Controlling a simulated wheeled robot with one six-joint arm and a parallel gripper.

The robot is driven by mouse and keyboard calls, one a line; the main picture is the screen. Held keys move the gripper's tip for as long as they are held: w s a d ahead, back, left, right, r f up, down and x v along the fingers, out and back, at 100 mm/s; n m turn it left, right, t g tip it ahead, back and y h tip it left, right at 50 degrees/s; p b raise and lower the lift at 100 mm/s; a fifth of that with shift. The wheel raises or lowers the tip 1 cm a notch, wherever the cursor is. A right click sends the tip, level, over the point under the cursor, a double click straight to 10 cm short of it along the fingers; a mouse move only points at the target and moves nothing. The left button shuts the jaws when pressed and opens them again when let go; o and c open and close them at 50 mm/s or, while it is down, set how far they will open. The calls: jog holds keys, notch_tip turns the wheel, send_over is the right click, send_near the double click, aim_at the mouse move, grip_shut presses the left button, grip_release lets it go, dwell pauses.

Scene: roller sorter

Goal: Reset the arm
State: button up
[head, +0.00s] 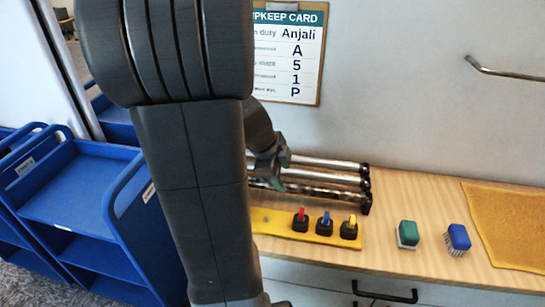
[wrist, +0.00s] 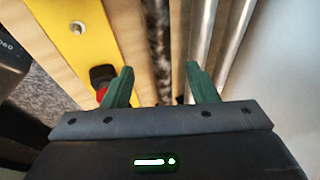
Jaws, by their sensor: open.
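My gripper (wrist: 158,82) is open and empty in the wrist view, its two green fingers apart. It hangs above the metal rollers (wrist: 200,35), with the yellow strip (wrist: 95,45) to its left. In the head view my arm covers the middle left, and the gripper is partly hidden beside the rollers (head: 330,178). The yellow strip (head: 272,224) lies in front of the rollers and bears black knobs with a red (head: 301,218), a blue (head: 325,222) and a yellow (head: 350,226) lever. One roller looks dark and speckled.
A green brush (head: 408,234) and a blue brush (head: 458,238) stand on the wooden counter (head: 400,270), right of the strip. A mustard cloth (head: 515,225) lies at the right. Blue carts (head: 75,195) stand at left. An upkeep card (head: 290,50) hangs on the wall.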

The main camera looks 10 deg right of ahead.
aim_at(289, 185)
jog(key=v, duration=0.7)
jog(key=shift+r, duration=0.3)
jog(key=shift+a, duration=0.1)
jog(key=x, duration=1.3)
jog(key=shift+f, duration=0.4)
jog(key=shift+r, duration=0.15)
jog(key=v, duration=1.3)
jog(key=x, duration=1.3)
jog(key=shift+r+p, duration=0.35)
jog(key=shift+p, duration=0.45)
notch_tip(289, 185, up, 2)
jog(key=p, duration=0.3)
jog(key=shift+s, duration=0.1)
